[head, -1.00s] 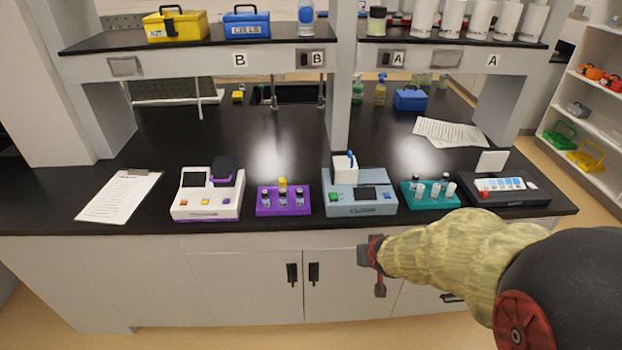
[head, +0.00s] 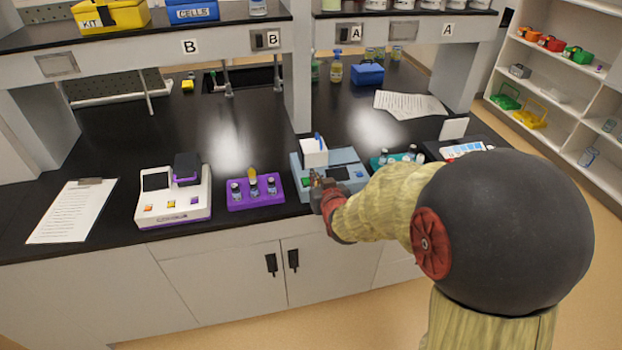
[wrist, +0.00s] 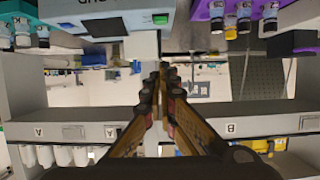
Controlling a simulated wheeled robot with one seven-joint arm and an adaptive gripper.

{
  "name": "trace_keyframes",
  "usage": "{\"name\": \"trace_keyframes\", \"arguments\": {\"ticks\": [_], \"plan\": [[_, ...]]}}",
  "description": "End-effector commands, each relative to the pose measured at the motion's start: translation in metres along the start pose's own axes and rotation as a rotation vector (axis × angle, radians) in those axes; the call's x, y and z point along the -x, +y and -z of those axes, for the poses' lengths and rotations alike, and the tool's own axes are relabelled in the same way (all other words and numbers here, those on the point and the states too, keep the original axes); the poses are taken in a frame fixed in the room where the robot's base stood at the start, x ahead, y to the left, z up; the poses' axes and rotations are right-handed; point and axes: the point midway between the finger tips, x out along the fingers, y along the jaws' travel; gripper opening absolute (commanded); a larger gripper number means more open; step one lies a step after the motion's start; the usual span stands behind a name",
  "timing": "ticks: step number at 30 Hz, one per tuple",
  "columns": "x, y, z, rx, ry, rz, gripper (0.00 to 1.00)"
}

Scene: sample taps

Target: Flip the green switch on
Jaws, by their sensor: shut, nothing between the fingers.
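The blue-grey device (head: 347,165) stands near the bench's front edge, with a white block and a dark screen on top. Its green switch (head: 306,181) is at the left front, partly beside my fingertips. The wrist view, which is upside down, shows the device (wrist: 75,12) at the top and the green switch (wrist: 160,19) just beyond my fingers. My gripper (head: 316,178) is shut and empty, reaching in at the device's front left. Its fingertips (wrist: 161,68) point towards the green switch. I cannot tell whether they touch it, or which way the switch is set.
A purple vial rack (head: 240,204) is left of the device, and a white instrument (head: 175,212) further left. A teal vial rack (head: 378,160) is to the right, partly hidden by my arm. A clipboard (head: 72,210) lies far left.

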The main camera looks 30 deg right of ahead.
Motion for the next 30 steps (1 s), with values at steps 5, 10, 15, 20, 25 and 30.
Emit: {"name": "trace_keyframes", "arguments": {"ticks": [5,10,15,20,25,30], "plan": [[-0.019,0.000,-0.002,0.000,-0.002,0.000,0.00],[-0.050,0.000,-0.003,0.000,-0.002,0.000,0.00],[-0.081,0.000,-0.003,0.000,-0.001,0.000,0.00],[-0.102,0.000,-0.012,0.000,-0.005,0.000,0.00],[-0.106,0.000,-0.031,0.000,-0.003,0.000,0.00],[-0.107,0.000,-0.038,0.000,0.000,0.000,0.00]]}}
